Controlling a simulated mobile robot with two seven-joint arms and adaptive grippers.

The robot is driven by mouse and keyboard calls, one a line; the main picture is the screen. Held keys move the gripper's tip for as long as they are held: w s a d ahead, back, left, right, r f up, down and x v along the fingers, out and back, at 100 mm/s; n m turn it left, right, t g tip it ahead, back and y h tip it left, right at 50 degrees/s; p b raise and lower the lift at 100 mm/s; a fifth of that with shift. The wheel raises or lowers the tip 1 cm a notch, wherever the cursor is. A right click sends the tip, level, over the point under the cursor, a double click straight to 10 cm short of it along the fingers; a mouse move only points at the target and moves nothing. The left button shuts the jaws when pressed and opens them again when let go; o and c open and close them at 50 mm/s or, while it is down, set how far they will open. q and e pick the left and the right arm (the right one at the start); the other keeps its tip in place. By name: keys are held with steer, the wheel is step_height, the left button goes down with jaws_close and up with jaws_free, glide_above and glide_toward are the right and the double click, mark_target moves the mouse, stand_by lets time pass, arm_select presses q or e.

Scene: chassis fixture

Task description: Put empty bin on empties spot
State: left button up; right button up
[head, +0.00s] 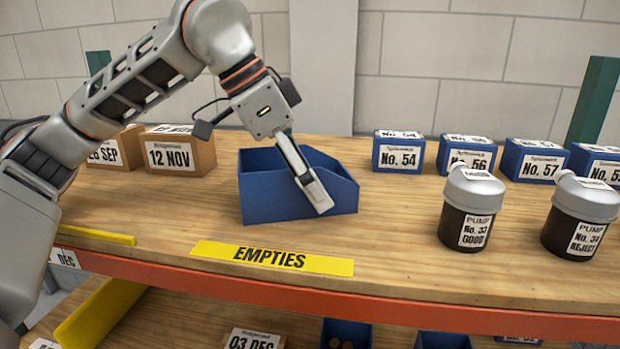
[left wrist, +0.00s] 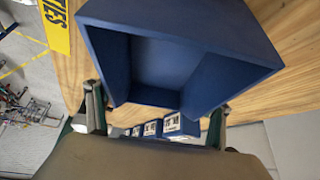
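The blue bin (head: 265,196) stands upright on the wooden shelf, right behind the yellow EMPTIES label (head: 272,258). In the left wrist view the bin (left wrist: 165,70) shows a bare inside, and the label (left wrist: 58,22) is at upper left. My left gripper (head: 308,185) reaches down to the bin, with one finger in front of its front wall; the other finger is hidden in the head view. In the left wrist view the fingers are wide apart, one at each side of the bin; whether they press on it is unclear. My right gripper is out of view.
Two dark pump jars (head: 466,212) (head: 581,218) stand on the right. Several small numbered blue bins (head: 397,155) line the back right. Cardboard boxes (head: 180,152) stand back left. An orange beam (head: 400,306) edges the shelf; a lower shelf holds more bins. Free wood lies between bin and jars.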

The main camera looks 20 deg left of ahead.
arm_select(q)
steer(key=shift+r, duration=0.15)
steer(key=v, duration=1.2)
